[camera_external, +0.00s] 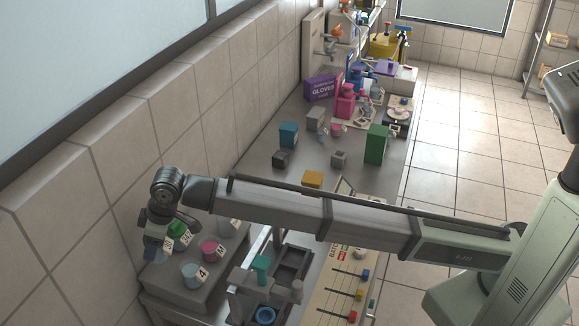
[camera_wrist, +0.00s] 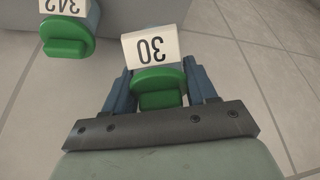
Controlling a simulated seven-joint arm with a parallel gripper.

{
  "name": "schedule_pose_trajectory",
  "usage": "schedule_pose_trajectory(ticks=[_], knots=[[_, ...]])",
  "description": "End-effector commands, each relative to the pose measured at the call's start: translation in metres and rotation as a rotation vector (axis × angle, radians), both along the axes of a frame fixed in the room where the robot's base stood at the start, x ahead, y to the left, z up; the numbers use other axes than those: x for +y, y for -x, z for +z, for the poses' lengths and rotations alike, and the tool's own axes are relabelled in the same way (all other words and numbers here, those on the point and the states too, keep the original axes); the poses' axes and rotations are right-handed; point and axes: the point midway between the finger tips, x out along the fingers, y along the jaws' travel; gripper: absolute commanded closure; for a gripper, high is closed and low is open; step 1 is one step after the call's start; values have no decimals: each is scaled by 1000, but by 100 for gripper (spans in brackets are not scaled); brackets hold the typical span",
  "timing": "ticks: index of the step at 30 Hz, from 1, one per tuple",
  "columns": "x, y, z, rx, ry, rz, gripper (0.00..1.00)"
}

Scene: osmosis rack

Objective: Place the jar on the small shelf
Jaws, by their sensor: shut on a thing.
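My gripper (camera_wrist: 160,85) is shut on a jar with a green lid (camera_wrist: 160,90) and a white tag reading 30, which appears upside down in the wrist view. The blue fingers are on either side of the jar. In the external view my gripper (camera_external: 157,240) hangs at the left, by the tiled wall. The held jar is mostly hidden there; its tag (camera_external: 168,244) shows beside the gripper. Another green-lidded jar (camera_wrist: 68,35) with a tag reading 342 stands apart at the upper left of the wrist view. I cannot tell which surface is the small shelf.
Several tagged cups, including a pink one (camera_external: 211,248) and a pale blue one (camera_external: 191,274), stand on a grey raised block (camera_external: 180,298). A metal frame with a teal part (camera_external: 261,266) stands right of it. A long bench (camera_external: 330,172) with boxes extends behind my arm.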

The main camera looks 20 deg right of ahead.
Motion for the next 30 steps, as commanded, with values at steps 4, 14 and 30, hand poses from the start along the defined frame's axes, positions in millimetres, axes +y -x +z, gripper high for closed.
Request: schedule_pose_trajectory(ticks=[4, 14, 30], knots=[[-1, 0, -19, 0, 0, 0, 74], [-1, 0, -51, 0, 1, 0, 74], [0, 0, -60, 0, -1, 0, 40]])
